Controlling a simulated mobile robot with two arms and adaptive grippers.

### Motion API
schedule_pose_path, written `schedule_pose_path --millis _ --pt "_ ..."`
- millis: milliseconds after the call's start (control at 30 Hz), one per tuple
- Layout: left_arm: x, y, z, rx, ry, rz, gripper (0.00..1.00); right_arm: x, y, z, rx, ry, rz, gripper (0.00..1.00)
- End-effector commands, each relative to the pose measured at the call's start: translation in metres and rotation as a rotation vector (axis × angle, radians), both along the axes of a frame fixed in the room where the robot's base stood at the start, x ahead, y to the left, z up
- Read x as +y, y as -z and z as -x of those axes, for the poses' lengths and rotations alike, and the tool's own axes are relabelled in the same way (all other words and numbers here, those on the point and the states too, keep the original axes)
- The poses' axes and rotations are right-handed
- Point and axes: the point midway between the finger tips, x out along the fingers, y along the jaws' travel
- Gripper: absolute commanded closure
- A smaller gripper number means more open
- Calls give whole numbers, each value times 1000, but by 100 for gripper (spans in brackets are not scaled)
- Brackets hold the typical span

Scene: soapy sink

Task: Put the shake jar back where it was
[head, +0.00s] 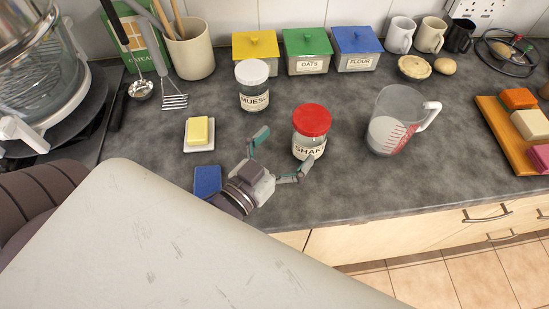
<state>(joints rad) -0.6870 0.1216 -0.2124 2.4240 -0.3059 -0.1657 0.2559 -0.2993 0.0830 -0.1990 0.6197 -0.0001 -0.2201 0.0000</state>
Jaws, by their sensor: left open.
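The shake jar (309,135) stands upright on the dark counter, with a red lid and a label reading "SHAK". My left gripper (281,156) is just left of and in front of the jar, its fingers spread apart. One finger points up on the jar's left side. The other reaches to the jar's lower front; whether it touches cannot be told. The muesli jar (254,88), with a white lid, stands behind and left of the shake jar. My right gripper is not in the picture.
A butter dish (198,146) and a blue item (207,179) lie left of my gripper. A measuring jug (390,128) stands right of the jar. Yellow, green (307,50) and blue canisters line the wall. A wooden board (514,137) is at the right. The counter's front edge is close.

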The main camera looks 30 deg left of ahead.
Motion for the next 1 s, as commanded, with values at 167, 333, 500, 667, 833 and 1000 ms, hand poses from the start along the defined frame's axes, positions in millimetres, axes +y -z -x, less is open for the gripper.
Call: schedule_pose_path --millis 167,333,500,667,833,1000 --pt "5 2 28 3 -1 -2 0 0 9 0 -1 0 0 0" --pt "8 0 38 0 -1 -1 0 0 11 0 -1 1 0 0" --pt "8 -1 40 -1 0 -1 0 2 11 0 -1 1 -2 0" --pt "8 -1 40 -1 0 -1 0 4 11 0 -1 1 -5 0" --pt "8 -1 40 -1 0 -1 0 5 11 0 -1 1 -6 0" --pt "8 -8 40 -1 0 -1 0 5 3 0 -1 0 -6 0"
